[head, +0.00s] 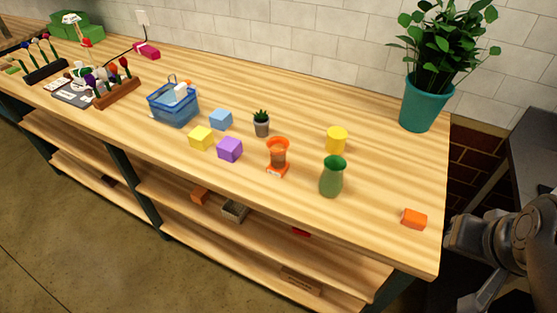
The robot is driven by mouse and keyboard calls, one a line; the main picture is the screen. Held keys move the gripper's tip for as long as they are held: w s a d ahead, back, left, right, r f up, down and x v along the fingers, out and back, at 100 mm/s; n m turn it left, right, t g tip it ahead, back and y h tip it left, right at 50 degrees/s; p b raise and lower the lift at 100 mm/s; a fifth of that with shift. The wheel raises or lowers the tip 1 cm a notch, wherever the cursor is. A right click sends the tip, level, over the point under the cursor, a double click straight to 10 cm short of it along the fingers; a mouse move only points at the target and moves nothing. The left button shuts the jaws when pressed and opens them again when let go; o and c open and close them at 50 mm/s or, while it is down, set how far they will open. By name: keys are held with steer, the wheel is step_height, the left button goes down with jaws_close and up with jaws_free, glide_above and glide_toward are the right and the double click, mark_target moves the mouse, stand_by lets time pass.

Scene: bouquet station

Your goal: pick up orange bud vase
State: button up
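The orange bud vase (277,152) stands upright near the front edge of the wooden table, right of the middle. It flares at the top, and its middle looks darker or see-through. A small orange base or block with a pale label shows at its foot; I cannot tell whether it is part of the vase. Grey links of my arm show at the right edge, beyond the table's right end and well apart from the vase. I cannot make out gripper fingers in this view.
A green vase (332,177) stands close on the right, with a yellow cylinder (336,140) behind. A small potted succulent (261,123) and a purple cube (230,149) are to the left. An orange block (414,219) lies near the right front corner. A large potted plant (419,103) stands behind.

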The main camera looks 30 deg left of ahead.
steer(key=shift+o, duration=0.3)
steer(key=o, duration=0.6)
steer(key=shift+w, duration=0.1)
